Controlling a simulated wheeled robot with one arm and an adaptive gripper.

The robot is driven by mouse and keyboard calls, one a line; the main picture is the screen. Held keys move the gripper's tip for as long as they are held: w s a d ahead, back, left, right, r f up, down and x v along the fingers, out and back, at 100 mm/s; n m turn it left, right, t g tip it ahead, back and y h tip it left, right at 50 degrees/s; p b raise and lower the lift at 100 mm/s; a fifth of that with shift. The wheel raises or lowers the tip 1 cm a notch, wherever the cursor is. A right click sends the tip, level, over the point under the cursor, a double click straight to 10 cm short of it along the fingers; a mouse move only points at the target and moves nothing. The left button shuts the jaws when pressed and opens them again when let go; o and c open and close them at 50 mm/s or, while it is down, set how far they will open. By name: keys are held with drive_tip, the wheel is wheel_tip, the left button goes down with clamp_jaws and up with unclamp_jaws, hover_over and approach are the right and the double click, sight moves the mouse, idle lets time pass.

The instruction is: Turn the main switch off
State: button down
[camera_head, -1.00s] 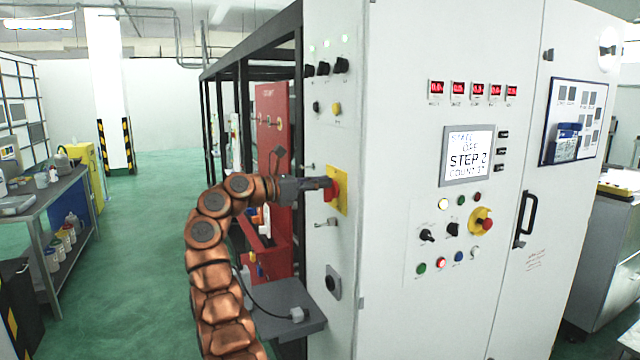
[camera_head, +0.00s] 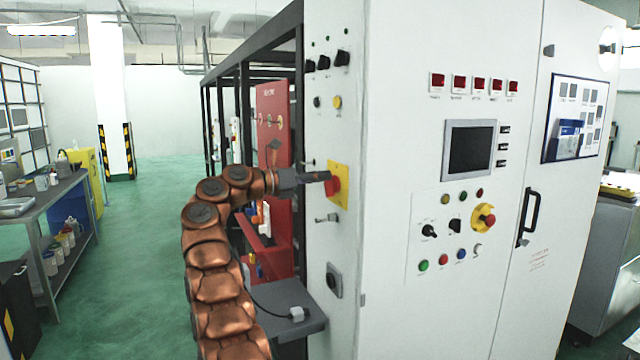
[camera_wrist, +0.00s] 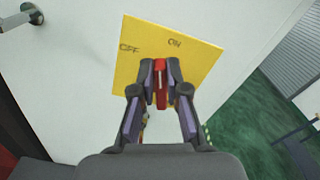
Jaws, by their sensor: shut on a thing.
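The main switch is a red handle (camera_head: 333,187) on a yellow plate (camera_head: 342,172), on the narrow left side of the white cabinet. My gripper (camera_head: 324,177) reaches it from the left and is shut on the handle. In the wrist view the red handle (camera_wrist: 161,88) stands between the two fingertips (camera_wrist: 160,75). The yellow plate (camera_wrist: 145,65) behind it carries the word OFF at the left and ON at the upper right. The fingers hide part of the handle, so I cannot tell exactly which word it points to. The cabinet's screen (camera_head: 470,149) is dark.
Black knobs (camera_head: 325,62) sit above the switch. A key-like metal part (camera_head: 327,218) and a black round socket (camera_head: 333,281) sit below it. A grey shelf (camera_head: 290,308) juts out under my arm. A workbench (camera_head: 45,205) stands at the left, with open green floor between.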

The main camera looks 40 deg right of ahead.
drive_tip(key=n+p, duration=0.1)
drive_tip(key=n, duration=0.1)
drive_tip(key=w+n+p, duration=0.1)
drive_tip(key=n+p, duration=0.1)
drive_tip(key=n, duration=0.1)
drive_tip(key=shift+d+f+n, duration=0.1)
drive_tip(key=shift+d+n, duration=0.05)
drive_tip(key=shift+n, duration=0.15)
drive_tip(key=shift+w+f+n+p, duration=0.1)
drive_tip(key=shift+f+n+p, duration=0.15)
drive_tip(key=shift+n+p, duration=0.6)
drive_tip(key=shift+f+n, duration=0.1)
drive_tip(key=shift+n, duration=0.25)
drive_tip(key=c, duration=1.2)
unclamp_jaws()
drive_tip(key=v, duration=1.2)
